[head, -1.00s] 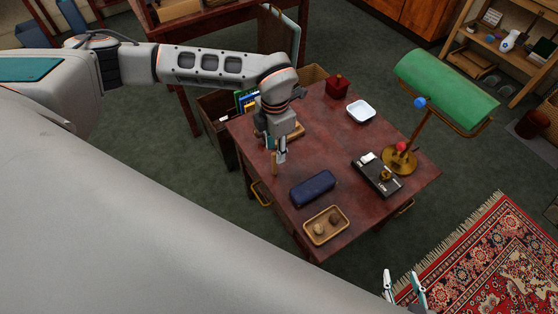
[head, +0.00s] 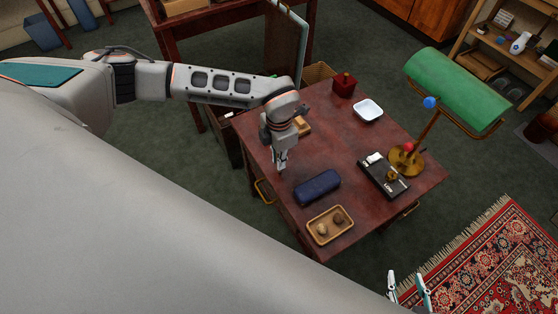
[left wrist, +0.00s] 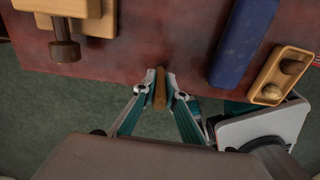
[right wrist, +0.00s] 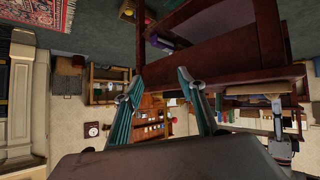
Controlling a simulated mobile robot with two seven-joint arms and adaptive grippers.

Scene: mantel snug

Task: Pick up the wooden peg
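The wooden peg (left wrist: 160,92) is a slim brown stick, seen in the left wrist view between the fingertips of my left gripper (left wrist: 161,80). The fingers are drawn in and appear to touch it on both sides. In the head view my left gripper (head: 280,163) points down at the left edge of the dark red desk (head: 345,140); the peg is hard to make out there. Whether the peg touches the desk cannot be told. My right gripper (head: 408,287) is open and empty, low in the head view and away from the desk; it also shows in the right wrist view (right wrist: 160,78).
A dark blue case (head: 317,187) and a wooden tray (head: 330,225) with small round things lie right of my left gripper. A tan wooden block (left wrist: 75,12) with a brown knob is close by. A black tray (head: 383,178), brass lamp (head: 405,160) and white dish (head: 368,110) stand farther right.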

